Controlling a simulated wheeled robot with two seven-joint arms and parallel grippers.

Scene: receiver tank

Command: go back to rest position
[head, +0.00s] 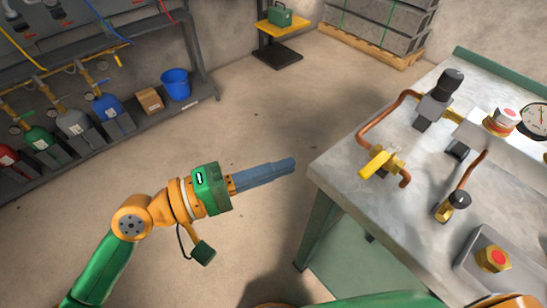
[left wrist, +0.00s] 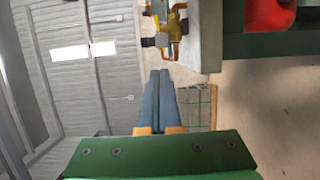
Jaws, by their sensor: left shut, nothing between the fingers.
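My left gripper (head: 279,171) is in the head view, left of the table's near corner and in the air over the floor. Its blue-grey fingers are shut with nothing between them. It also shows in the left wrist view (left wrist: 161,75), fingers together, with brass fittings (left wrist: 172,28) beyond the tips. The gripper is apart from the metal-topped table (head: 345,165).
The table carries a yellow-handled valve (head: 380,163), copper pipes, a pressure gauge (head: 537,119) and a brass fitting with a red centre (head: 492,259). A shelf with gas cylinders (head: 73,121) and a blue bucket (head: 175,84) stands left. The floor between is clear.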

